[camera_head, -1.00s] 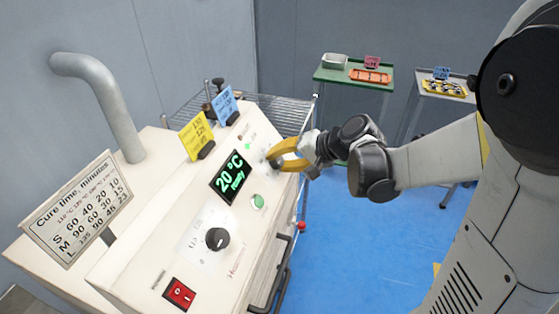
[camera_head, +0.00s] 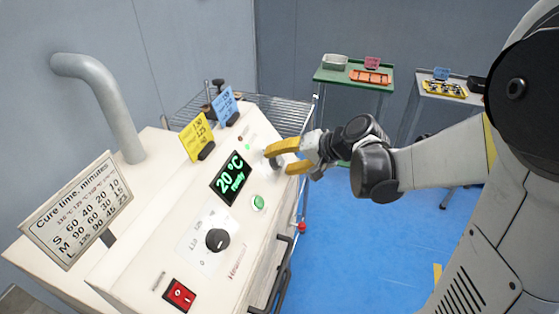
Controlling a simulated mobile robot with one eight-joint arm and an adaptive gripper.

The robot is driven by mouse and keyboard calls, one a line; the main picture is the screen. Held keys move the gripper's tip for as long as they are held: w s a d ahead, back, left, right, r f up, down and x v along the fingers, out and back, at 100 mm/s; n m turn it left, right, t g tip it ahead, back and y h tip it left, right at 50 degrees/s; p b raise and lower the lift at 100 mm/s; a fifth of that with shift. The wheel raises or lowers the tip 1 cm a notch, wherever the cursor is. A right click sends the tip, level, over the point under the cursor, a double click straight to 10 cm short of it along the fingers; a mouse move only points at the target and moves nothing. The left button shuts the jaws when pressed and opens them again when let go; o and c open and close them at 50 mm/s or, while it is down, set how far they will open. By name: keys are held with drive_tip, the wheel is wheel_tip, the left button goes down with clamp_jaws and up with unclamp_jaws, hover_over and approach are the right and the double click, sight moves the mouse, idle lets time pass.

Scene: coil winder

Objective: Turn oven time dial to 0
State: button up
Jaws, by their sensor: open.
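The oven's sloped cream panel (camera_head: 160,262) fills the left half of the head view. A black round dial (camera_head: 217,240) sits on its lower part, with a small printed scale around it that includes a 0. I cannot read what this dial sets or exactly where its pointer stands. My gripper (camera_head: 278,160) has yellow fingers and is open at the panel's upper right edge. A pale, knob-like part (camera_head: 273,163) shows at the fingertips, partly hidden by them; I cannot tell whether they touch it.
A green button (camera_head: 258,202) and a red switch (camera_head: 179,295) are on the panel. Yellow (camera_head: 197,137) and blue (camera_head: 224,106) cards stand along its back edge. A cure-time sign (camera_head: 76,210) is at left. Black handles (camera_head: 280,275) project from the front. Blue floor is clear at right.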

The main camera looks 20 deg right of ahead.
drive_tip(key=v, duration=1.1)
drive_tip(key=shift+s, duration=0.15)
